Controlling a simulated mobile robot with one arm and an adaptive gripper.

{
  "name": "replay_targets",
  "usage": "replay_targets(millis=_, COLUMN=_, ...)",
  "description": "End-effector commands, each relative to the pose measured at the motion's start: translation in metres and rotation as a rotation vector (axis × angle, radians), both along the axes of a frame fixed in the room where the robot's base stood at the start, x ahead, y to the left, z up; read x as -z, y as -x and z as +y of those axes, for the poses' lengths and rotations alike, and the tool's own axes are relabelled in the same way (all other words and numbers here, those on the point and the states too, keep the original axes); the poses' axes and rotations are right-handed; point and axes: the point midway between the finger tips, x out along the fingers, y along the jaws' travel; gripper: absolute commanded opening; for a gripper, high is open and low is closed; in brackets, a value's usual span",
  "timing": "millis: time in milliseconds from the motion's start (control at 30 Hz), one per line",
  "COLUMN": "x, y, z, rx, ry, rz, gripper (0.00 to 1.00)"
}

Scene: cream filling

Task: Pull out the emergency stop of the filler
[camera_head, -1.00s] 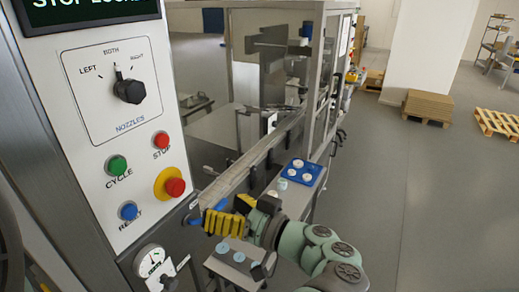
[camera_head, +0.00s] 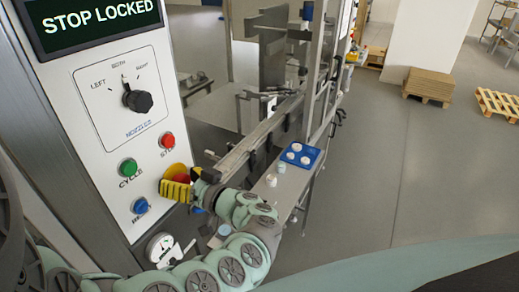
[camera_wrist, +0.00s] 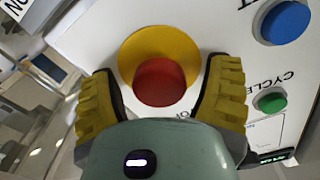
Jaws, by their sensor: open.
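The emergency stop is a red mushroom button (camera_wrist: 160,82) on a round yellow plate (camera_wrist: 158,45), low on the white front panel of the filler. In the wrist view my gripper (camera_wrist: 163,85) is open, with one yellow ribbed finger on each side of the red button and gaps between them and it. In the head view my gripper (camera_head: 182,184) is in front of the emergency stop and hides most of it; part of the yellow plate (camera_head: 177,171) shows above. The filler's display (camera_head: 98,18) reads STOP LOCKED.
A green CYCLE button (camera_head: 128,167), a red STOP button (camera_head: 167,140) and a blue RESET button (camera_head: 141,206) sit close around. A nozzle selector knob (camera_head: 138,101) is above, a gauge (camera_head: 160,247) below. A blue tray (camera_head: 314,151) with white pieces stands right.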

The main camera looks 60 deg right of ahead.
Motion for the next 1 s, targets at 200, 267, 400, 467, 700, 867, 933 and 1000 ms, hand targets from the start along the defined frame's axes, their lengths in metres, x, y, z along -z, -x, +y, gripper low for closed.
replay_targets(millis=200, x=0.0001, y=0.0000, z=0.0002, rx=-0.001, ry=0.000, rz=0.000, gripper=0.75)
replay_targets(millis=267, x=0.0001, y=0.0001, z=0.0002, rx=-0.001, ry=0.000, rz=0.000, gripper=0.69)
replay_targets(millis=400, x=0.0001, y=0.0002, z=0.0001, rx=-0.001, ry=0.000, rz=0.000, gripper=0.55)
replay_targets(millis=467, x=0.0001, y=0.0002, z=0.0001, rx=-0.001, ry=0.000, rz=0.000, gripper=0.49)
replay_targets(millis=700, x=0.0000, y=0.0003, z=0.0001, rx=-0.001, ry=0.000, rz=0.000, gripper=0.24)
replay_targets(millis=867, x=-0.0001, y=0.0003, z=0.0000, rx=-0.001, ry=0.000, rz=0.000, gripper=0.07)
replay_targets(millis=933, x=0.0000, y=0.0004, z=0.0001, rx=-0.001, ry=0.000, rz=0.000, gripper=0.00)
replay_targets(millis=1000, x=0.0000, y=0.0006, z=0.0000, rx=-0.001, ry=0.000, rz=0.000, gripper=0.00)
